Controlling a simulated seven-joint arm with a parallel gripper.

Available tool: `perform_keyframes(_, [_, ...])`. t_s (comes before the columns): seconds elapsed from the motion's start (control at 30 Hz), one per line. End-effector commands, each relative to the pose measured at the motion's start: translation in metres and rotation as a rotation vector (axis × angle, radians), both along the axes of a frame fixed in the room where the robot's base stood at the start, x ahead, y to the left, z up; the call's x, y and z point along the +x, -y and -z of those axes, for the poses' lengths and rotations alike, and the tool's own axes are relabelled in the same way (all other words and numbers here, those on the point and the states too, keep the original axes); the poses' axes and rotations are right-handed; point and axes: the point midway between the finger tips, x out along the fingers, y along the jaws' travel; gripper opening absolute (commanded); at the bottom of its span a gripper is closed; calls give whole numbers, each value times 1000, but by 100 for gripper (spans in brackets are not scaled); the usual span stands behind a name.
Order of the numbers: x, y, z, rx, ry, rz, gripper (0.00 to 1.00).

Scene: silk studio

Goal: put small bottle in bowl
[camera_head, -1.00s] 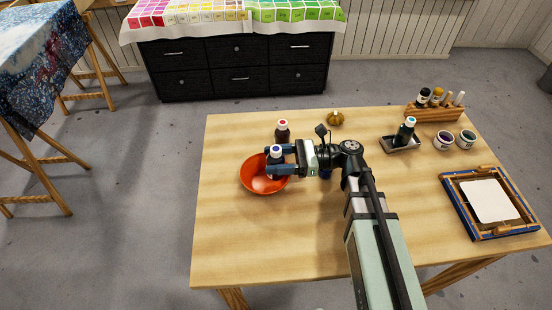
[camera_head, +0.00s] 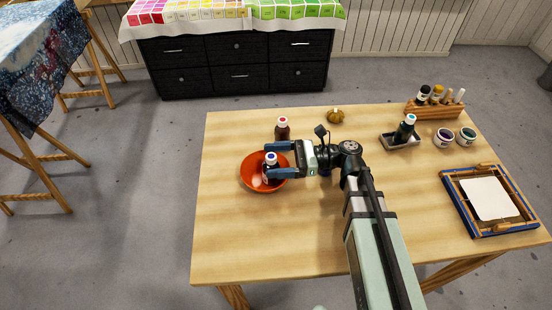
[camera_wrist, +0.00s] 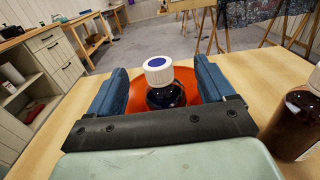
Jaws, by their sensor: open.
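A small dark bottle with a white cap and blue top (camera_head: 271,167) stands in the orange bowl (camera_head: 249,179) on the wooden table. It looks roughly upright, and its base is hidden. In the wrist view the bottle (camera_wrist: 163,95) is between the blue fingers of my gripper (camera_wrist: 160,90), with gaps on both sides, and the bowl (camera_wrist: 135,100) shows behind it. My gripper (camera_head: 280,161) is open around the bottle at the bowl's right side. A brown bottle with a red-topped cap (camera_head: 282,131) stands on the table just behind the bowl.
A small gold pot (camera_head: 335,117) stands at the back of the table. The front left of the table is clear.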

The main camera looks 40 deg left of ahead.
Motion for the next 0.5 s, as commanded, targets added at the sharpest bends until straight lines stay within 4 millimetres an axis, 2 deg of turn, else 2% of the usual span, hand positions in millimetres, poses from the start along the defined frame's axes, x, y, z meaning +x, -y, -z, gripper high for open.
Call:
perform_keyframes(0.27, [0, 0, -3, 1, 1, 0, 82])
perform_keyframes(0.4, [0, 0, -14, 1, 1, 0, 82])
perform_keyframes(0.5, [12, 10, -12, 0, 0, 3, 82])
